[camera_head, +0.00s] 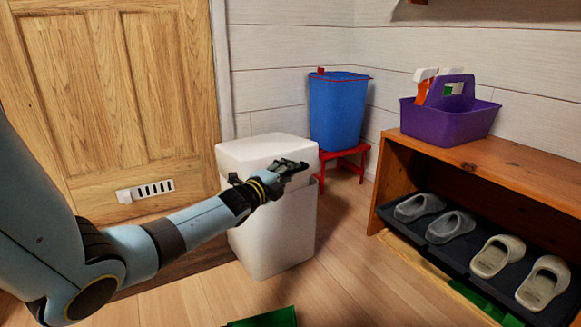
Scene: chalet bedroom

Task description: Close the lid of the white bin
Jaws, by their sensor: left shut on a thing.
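The white bin (272,242) stands on the wooden floor near the door, upright. Its white lid (262,150) sits over the top of the bin. A darker edge shows between lid and body at the right, and my gripper hides part of the front seam, so I cannot tell whether the lid is fully down. My left gripper (298,167) is at the front of the lid, its dark fingers shut on the lid. My right gripper is out of view.
A blue bin (338,108) stands on a red stool (345,156) behind. At right, a wooden bench (490,165) holds a purple caddy (450,122) with spray bottles; shoes (450,227) lie below. A green object (268,319) lies at the bottom edge. Floor right of the bin is clear.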

